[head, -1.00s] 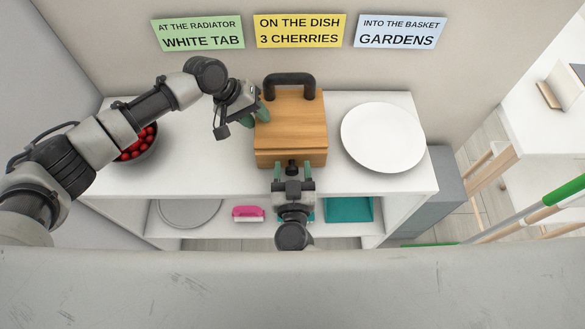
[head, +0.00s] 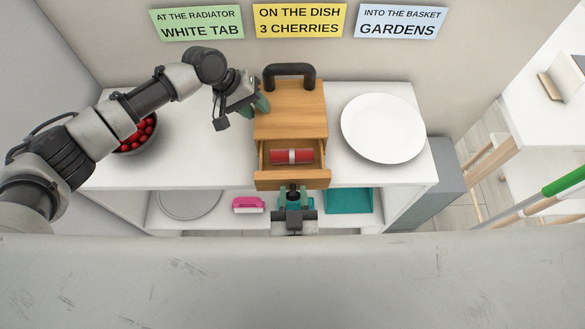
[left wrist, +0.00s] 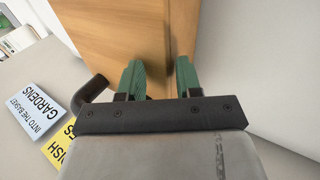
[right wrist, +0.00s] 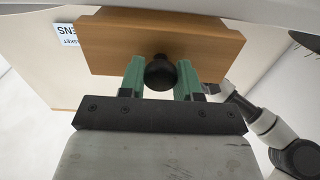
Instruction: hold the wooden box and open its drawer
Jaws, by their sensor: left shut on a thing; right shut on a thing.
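The wooden box (head: 290,108) stands on the white shelf top, with a black handle (head: 289,70) at its back. Its drawer (head: 292,180) is pulled out toward me, and a red cylinder with a pale band (head: 291,156) lies inside. My left gripper (head: 262,104) is shut on the box's left side edge; the left wrist view shows its green fingers (left wrist: 160,80) against the wood. My right gripper (head: 293,190) is shut on the dark drawer knob; in the right wrist view the knob (right wrist: 160,72) sits between the green fingers.
A white plate (head: 383,129) lies right of the box. A dark bowl of red cherries (head: 137,135) stands at the left, partly behind my left arm. The lower shelf holds a pink-and-white item (head: 248,205) and a teal tray (head: 349,201). Three signs hang on the wall.

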